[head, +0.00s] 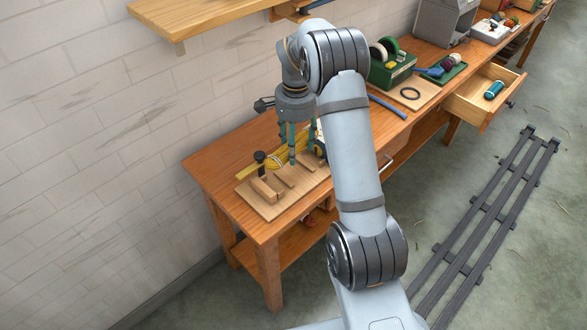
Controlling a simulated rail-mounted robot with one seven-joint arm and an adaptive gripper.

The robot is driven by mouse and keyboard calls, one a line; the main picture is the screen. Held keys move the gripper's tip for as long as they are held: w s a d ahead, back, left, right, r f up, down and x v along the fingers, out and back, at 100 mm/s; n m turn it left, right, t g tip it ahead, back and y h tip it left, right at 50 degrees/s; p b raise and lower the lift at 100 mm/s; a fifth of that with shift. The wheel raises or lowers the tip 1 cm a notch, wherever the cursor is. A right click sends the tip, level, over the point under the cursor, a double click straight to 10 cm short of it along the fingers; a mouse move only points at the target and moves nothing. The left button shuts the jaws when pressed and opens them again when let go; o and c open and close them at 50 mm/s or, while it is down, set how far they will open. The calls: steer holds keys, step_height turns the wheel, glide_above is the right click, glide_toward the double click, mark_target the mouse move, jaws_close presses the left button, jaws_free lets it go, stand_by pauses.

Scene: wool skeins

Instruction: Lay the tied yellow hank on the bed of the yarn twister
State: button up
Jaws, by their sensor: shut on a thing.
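My gripper (293,158) points down over the near end of the workbench, its teal fingers around a yellow bundle. The yellow hank (273,161) shows as a long yellow shape behind and beside the fingers, with a looped or tied part near its middle. The fingers appear shut on it, but their contact is partly hidden. A light wooden board (266,208) with raised wooden blocks and a black knob, which looks like the yarn twister, lies just in front. The hank is at the board's far side; I cannot tell whether it touches the board.
A white and dark object (320,149) is partly hidden behind my arm. Further along the bench (222,162) are a green box (392,72), a blue tool (388,107) and a board with a black ring (410,94). An open drawer (470,110) juts out. A wooden shelf (205,22) hangs above.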

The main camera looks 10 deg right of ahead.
steer(key=shift+w+r+m, duration=0.3)
steer(key=shift+w+d+f, duration=0.1)
steer(key=p, duration=0.1)
glide_toward(296, 175)
step_height(296, 175, down, 5)
steer(key=shift+f, duration=0.15)
steer(key=shift+f, duration=0.2)
steer(key=o, duration=1.1)
steer(key=shift+r, duration=0.15)
step_height(296, 175, up, 12)
steer(key=shift+r, duration=0.1)
